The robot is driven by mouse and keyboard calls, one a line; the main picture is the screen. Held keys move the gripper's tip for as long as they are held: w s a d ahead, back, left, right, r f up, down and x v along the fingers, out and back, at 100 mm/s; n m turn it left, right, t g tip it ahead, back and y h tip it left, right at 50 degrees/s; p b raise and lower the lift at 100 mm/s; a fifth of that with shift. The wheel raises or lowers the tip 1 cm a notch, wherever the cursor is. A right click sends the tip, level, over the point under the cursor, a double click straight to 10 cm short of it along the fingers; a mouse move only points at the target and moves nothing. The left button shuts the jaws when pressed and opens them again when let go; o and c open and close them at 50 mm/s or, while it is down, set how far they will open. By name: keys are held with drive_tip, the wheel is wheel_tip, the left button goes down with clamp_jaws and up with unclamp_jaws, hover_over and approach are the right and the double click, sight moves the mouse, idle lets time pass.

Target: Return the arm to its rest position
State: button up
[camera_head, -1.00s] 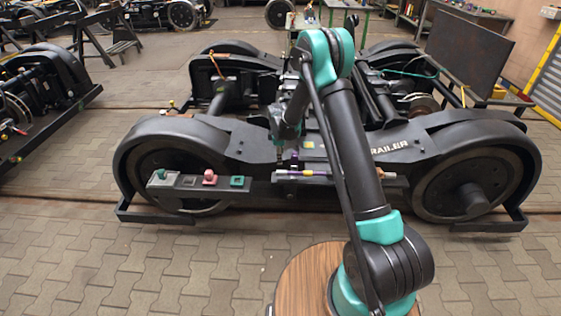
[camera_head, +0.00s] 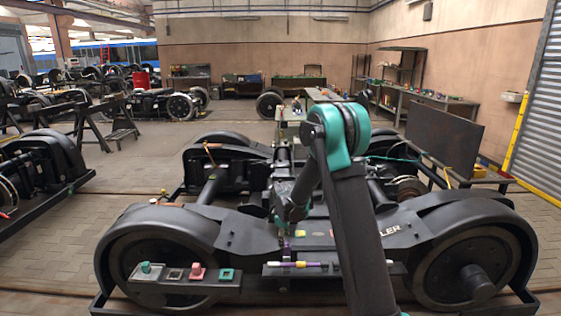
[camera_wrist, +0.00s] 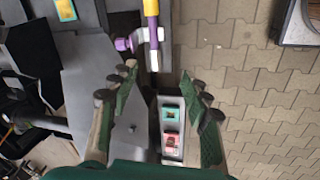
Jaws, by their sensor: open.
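My arm, black with teal joints, reaches over a dark bogie (camera_head: 250,235) in the head view. My gripper (camera_head: 284,226) points down above the bogie's near side. In the wrist view its two green-padded fingers (camera_wrist: 160,82) are spread apart with nothing held between them. A rod with yellow, white and purple parts (camera_head: 297,264) lies along the near edge, below the gripper. It also shows beyond the fingertips in the wrist view (camera_wrist: 152,30), next to a purple part (camera_wrist: 124,44).
A grey tray (camera_head: 205,286) on the near left side carries teal and pink pieces; it shows between the fingers in the wrist view (camera_wrist: 170,155). A dark panel (camera_head: 445,135) stands at right. Another bogie (camera_head: 40,170) is at left. Open paved floor lies behind.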

drive_tip(key=s+d+r+m, duration=0.4)
drive_tip(key=s+d+r, duration=0.4)
drive_tip(key=s, duration=0.1)
drive_tip(key=s+d+m, duration=0.3)
drive_tip(key=s, duration=0.5)
drive_tip(key=s+d+m+t, duration=0.1)
drive_tip(key=s+d+m, duration=0.2)
drive_tip(key=s, duration=0.6)
drive_tip(key=s+d+r+m, duration=0.1)
drive_tip(key=s+d+m, duration=0.2)
drive_tip(key=s, duration=0.6)
drive_tip(key=shift+s+d+m+t, duration=0.2)
drive_tip(key=shift+d+m+t, duration=0.15)
drive_tip(key=shift+m, duration=0.55)
